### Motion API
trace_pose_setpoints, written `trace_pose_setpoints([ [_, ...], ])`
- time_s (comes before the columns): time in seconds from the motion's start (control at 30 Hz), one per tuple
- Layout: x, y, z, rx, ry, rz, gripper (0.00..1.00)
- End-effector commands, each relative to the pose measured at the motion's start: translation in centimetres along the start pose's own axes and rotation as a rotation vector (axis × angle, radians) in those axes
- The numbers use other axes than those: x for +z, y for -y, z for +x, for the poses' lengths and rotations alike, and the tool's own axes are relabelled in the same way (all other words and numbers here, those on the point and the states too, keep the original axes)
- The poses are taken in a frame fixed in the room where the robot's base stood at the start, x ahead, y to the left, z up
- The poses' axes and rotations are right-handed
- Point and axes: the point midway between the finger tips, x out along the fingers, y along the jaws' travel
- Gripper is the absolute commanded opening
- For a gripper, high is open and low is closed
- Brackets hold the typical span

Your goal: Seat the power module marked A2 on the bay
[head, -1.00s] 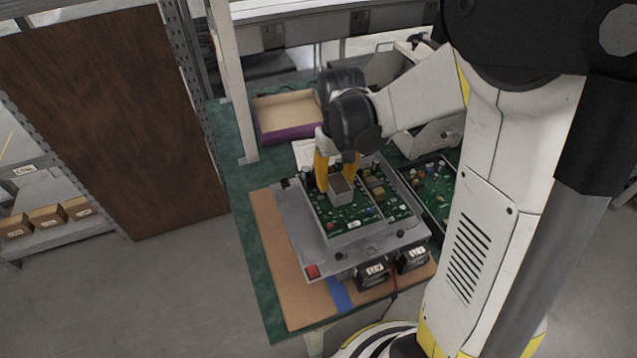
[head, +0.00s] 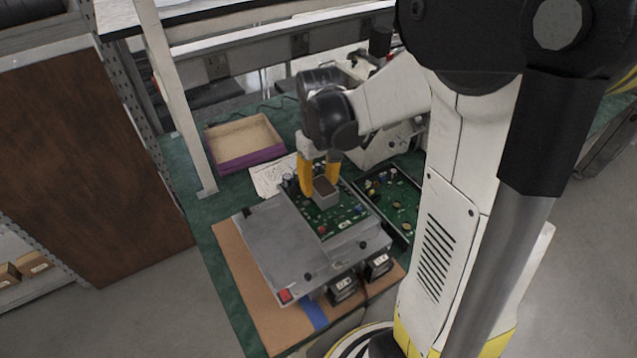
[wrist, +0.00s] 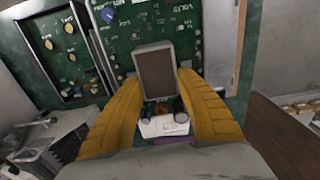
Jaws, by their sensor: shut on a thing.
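My gripper (head: 320,187) has yellow fingers, shut on a grey block (head: 326,198) with a brown top. In the wrist view the block (wrist: 157,75) sits between the fingertips. No A2 mark is readable on it. The block is over a green circuit board (head: 345,213) on a grey chassis (head: 275,240); I cannot tell whether it touches the board. Two black boxes with white labels, a left one (head: 342,290) and a right one (head: 378,266), are at the chassis's front edge. Their labels are too small to read. I cannot tell which part is the bay.
An open purple-sided box (head: 245,143) stands behind, with a white paper (head: 270,176) near it. A tray with a green board (head: 397,194) lies right of the chassis. A tan mat (head: 245,275) with blue tape (head: 314,314) is beneath. A white post (head: 175,100) rises at the left.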

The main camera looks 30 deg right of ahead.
Motion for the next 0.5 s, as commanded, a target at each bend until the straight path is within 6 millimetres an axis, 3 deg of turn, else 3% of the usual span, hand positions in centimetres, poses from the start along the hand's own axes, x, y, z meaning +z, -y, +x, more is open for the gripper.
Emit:
trace_pose_setpoints([
  [0.5,0.0,0.0,-2.1,0.0,0.0,0.0,0.0],
])
